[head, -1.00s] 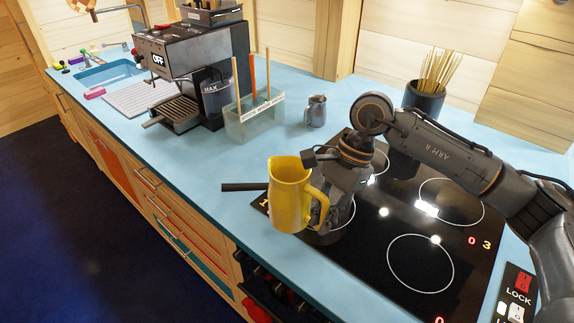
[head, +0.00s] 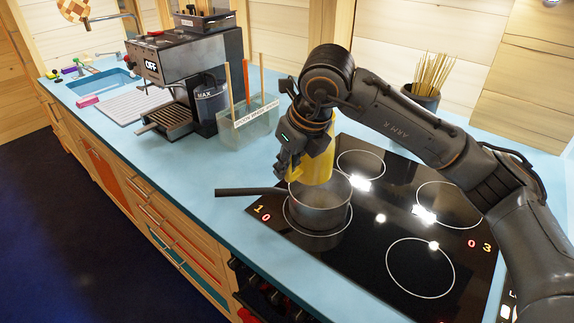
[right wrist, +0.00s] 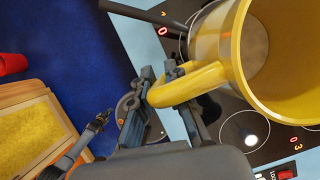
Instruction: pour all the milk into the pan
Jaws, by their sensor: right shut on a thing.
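The grey pan (head: 320,208) stands on the front left ring of the hob, its dark handle pointing left. The yellow pitcher (head: 319,165) is above the far side of the pan, partly hidden by my right gripper (head: 290,155).
The black hob (head: 385,215) has other rings clear. A glass holder with wooden utensils (head: 250,127) stands left of my right gripper. The coffee machine (head: 190,75) is farther left. A dark pot of sticks (head: 423,95) stands at the back. Blue counter (head: 225,210) is free along the front.

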